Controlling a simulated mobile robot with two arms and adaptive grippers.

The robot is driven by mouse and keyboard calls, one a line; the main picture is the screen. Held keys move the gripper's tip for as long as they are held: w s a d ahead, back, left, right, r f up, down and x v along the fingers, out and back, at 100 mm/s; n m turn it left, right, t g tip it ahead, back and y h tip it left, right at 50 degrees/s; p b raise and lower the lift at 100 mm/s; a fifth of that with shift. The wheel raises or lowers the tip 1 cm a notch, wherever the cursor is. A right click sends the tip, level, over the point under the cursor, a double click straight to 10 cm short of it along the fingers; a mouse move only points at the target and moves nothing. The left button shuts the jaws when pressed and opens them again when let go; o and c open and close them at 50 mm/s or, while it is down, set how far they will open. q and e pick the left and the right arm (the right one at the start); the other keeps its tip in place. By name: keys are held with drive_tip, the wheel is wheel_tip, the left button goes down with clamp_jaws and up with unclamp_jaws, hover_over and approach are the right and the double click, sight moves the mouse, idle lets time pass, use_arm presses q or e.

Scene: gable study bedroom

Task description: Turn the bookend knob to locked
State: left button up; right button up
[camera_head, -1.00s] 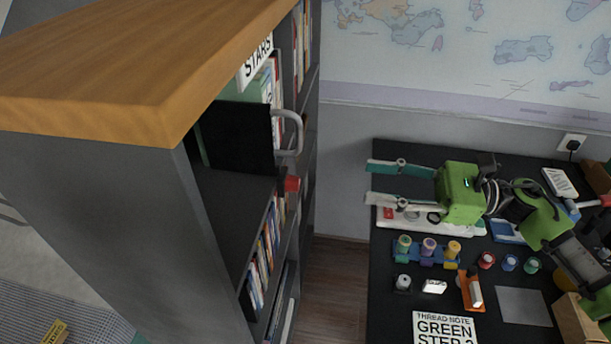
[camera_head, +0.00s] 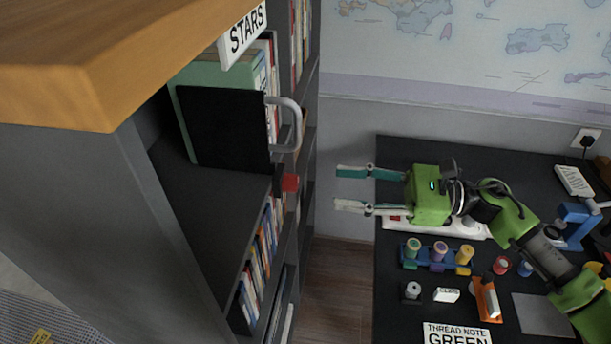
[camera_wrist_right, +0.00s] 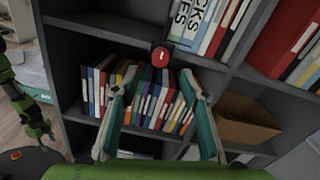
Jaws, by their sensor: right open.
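The red knob (camera_head: 290,182) sits on the front edge of a bookcase shelf, just below the black bookend (camera_head: 225,128) with its grey handle (camera_head: 290,125). In the right wrist view the knob (camera_wrist_right: 160,57) shows face-on with a small pale mark, on a dark mount. My right gripper (camera_head: 338,188) is open and empty, right of the knob and apart from it, its fingers pointing at the bookcase. In the wrist view its fingertips (camera_wrist_right: 158,75) spread to either side, just below the knob.
The bookcase (camera_head: 210,205) holds rows of books and a STARS sign (camera_head: 243,33). A black desk (camera_head: 395,320) on the right carries thread spools (camera_head: 438,251), a white note (camera_head: 455,335) and small items below my right arm. A floor gap separates bookcase and desk.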

sight(298, 182)
drive_tip(key=a, duration=0.2)
drive_tip(key=w+a+p, duration=0.1)
drive_tip(key=a, duration=0.2)
drive_tip(key=a+p, duration=0.1)
drive_tip(key=a, duration=0.1)
drive_tip(key=shift+w+a, duration=0.15)
drive_tip(key=shift+a, duration=0.05)
drive_tip(key=shift+w+a+p, duration=0.1)
drive_tip(key=shift+a+p, duration=0.25)
drive_tip(key=shift+a, duration=0.05)
drive_tip(key=c, duration=1.1)
